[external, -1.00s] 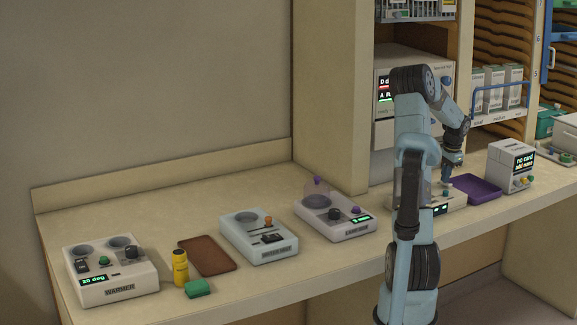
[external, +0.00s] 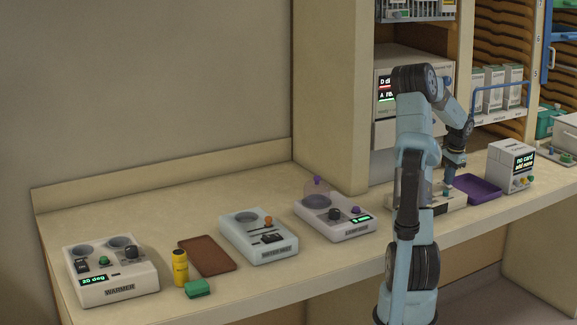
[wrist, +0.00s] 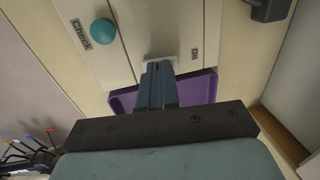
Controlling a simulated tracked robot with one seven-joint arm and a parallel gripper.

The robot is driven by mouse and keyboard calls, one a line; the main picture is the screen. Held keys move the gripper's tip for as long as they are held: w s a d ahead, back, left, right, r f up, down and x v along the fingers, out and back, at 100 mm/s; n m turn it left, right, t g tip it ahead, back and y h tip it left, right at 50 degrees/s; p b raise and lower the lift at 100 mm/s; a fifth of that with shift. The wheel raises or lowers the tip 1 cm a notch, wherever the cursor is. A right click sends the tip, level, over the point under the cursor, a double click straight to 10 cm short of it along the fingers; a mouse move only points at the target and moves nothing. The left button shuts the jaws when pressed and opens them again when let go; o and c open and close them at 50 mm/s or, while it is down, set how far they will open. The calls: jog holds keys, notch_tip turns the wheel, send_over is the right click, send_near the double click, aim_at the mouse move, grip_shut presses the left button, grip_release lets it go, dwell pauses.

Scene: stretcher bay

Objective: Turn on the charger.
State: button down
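The charger appears to be the low pale device (external: 456,204) partly hidden behind my arm in the external view. In the wrist view its pale top (wrist: 116,60) carries a round teal button (wrist: 103,31) by the word "Check". A light grey tab (wrist: 160,58) sits near the word "On" (wrist: 194,54). My gripper (wrist: 160,68) points at this tab, its fingers close together and their tips at or against it. It also shows over the device in the external view (external: 449,188). Whether the tab is between the fingertips is hidden.
A purple tray (external: 482,189) lies just right of the device. A white box with a display (external: 511,167) stands beyond it. To the left are a device with a purple knob (external: 335,217), another pale device (external: 258,237) and the warmer (external: 112,270).

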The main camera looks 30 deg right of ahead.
notch_tip(320, 180, up, 14)
jog(key=s, duration=0.2)
jog(key=shift+f, duration=0.2)
dwell(0.3)
jog(key=shift+w+d+r+t, duration=0.1)
jog(key=shift+w+r+t, duration=0.1)
jog(key=shift+t, duration=0.2)
jog(key=shift+f, duration=0.1)
send_near(451, 186)
jog(key=w+f, duration=0.1)
jog(key=f, duration=0.1)
jog(key=w+f, duration=0.3)
jog(key=f, duration=0.1)
jog(key=shift+w+f, duration=0.1)
jog(key=shift+w, duration=0.3)
